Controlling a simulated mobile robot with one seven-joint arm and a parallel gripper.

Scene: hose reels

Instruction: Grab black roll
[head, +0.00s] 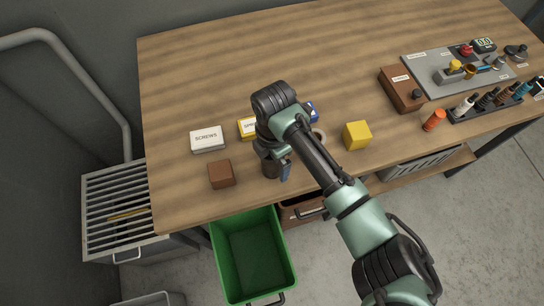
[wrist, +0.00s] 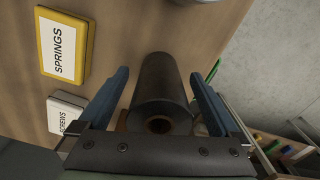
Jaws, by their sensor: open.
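The black roll (wrist: 160,92) shows in the wrist view as a dark cylinder, its end with a brown core facing the camera. My gripper (wrist: 158,76) is open, with one blue finger on each side of the roll. Gaps show between the roll and both fingers, and I cannot see contact. In the head view the black roll (head: 269,168) is a small dark shape near the table's front edge, mostly hidden by my wrist. A blue finger of my gripper (head: 284,170) shows beside it.
A white SCREWS box (head: 207,139), yellow SPRINGS box (head: 247,128) and brown block (head: 221,174) lie left of my gripper. A yellow cube (head: 357,135) is at right. A green bin (head: 221,262) stands below the table edge. The table's back (head: 230,55) is clear.

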